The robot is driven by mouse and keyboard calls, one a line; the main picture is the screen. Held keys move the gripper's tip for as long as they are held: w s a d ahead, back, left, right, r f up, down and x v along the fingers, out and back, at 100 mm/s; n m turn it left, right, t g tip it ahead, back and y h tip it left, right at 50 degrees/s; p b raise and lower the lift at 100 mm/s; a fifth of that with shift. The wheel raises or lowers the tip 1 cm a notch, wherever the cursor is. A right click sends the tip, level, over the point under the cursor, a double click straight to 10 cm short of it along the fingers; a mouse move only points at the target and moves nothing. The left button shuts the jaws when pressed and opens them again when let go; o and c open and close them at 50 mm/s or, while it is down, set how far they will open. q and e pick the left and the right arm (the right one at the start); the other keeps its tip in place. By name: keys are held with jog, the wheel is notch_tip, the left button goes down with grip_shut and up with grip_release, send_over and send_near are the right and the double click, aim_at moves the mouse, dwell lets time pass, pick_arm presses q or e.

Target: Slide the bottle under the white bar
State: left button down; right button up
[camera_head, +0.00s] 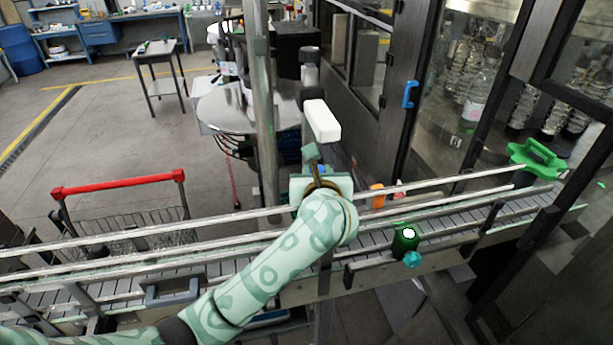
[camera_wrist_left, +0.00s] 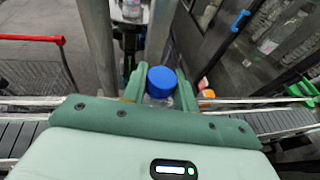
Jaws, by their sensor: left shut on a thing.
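The bottle with a blue cap (camera_wrist_left: 162,80) stands between the green fingers of my left gripper (camera_wrist_left: 160,90) in the left wrist view. The gripper is shut on it; its clear body is mostly hidden by the gripper's housing. In the head view my left gripper (camera_head: 322,183) is over the conveyor, and my wrist hides the bottle there. The white bar (camera_head: 322,120) is a short white block just beyond the gripper, on a dark stand. I cannot tell its exact height over the bottle. My right gripper is in neither view.
The conveyor (camera_head: 440,212) with metal guide rails runs across the front. An orange block (camera_head: 377,196) sits beside the rail, right of my gripper. A round metal table (camera_head: 235,108) is behind.

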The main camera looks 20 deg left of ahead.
pick_arm(q)
jog(key=shift+w+d+f, duration=0.1)
jog(key=shift+d+f, duration=0.2)
jog(key=shift+d, duration=0.15)
jog(key=shift+w+d+b, duration=0.4)
jog(key=shift+w+d, duration=0.05)
jog(key=shift+d, duration=0.3)
jog(key=c, duration=1.2)
grip_release()
jog(key=shift+c, duration=0.2)
jog(key=shift+o, duration=1.2)
jog(key=shift+w, duration=0.25)
jog(key=shift+r, duration=0.15)
